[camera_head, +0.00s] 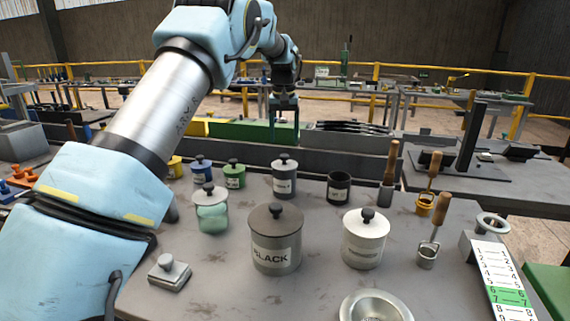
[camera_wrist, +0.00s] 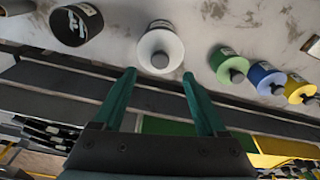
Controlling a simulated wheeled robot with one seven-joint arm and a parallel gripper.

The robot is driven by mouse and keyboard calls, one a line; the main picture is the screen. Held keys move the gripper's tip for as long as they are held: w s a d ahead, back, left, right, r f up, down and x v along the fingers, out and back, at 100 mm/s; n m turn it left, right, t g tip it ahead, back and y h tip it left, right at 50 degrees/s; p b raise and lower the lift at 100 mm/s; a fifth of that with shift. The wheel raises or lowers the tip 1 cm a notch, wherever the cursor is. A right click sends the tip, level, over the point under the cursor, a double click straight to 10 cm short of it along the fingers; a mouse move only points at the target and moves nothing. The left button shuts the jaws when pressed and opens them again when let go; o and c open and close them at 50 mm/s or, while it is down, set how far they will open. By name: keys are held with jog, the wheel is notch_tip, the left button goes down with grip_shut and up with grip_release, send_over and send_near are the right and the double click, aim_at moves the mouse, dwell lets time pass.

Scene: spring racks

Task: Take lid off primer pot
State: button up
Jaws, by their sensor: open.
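A grey lidded pot (camera_head: 285,182) with a dark knob and a small white label stands in the back row of pots. Its label is too small to read surely, so I cannot confirm that it is the primer pot. In the wrist view this pot (camera_wrist: 160,50) looks pale, with its knob between and just beyond my fingertips. My gripper (camera_head: 285,138) is above and behind it, its green fingers pointing down. In the wrist view my gripper (camera_wrist: 158,74) is open and empty, apart from the pot.
Green (camera_head: 234,176), blue (camera_head: 202,170) and yellow (camera_head: 175,167) pots stand to the left. An open black pot (camera_head: 339,190) stands to the right. A pot labelled BLACK (camera_head: 275,242), a cream pot (camera_head: 364,243) and a glassy pot (camera_head: 211,213) stand nearer.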

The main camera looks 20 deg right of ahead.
aim_at(284, 155)
jog(key=shift+w+d+f+p, duration=0.15)
jog(key=shift+f+p, duration=0.6)
jog(key=shift+f, duration=0.85)
jog(key=shift+w+d+f+p, duration=0.1)
jog(key=shift+w+f+p, duration=0.15)
jog(key=shift+f+p, duration=0.9)
jog(key=shift+f+b, duration=0.4)
jog(key=shift+b, duration=0.05)
grip_shut()
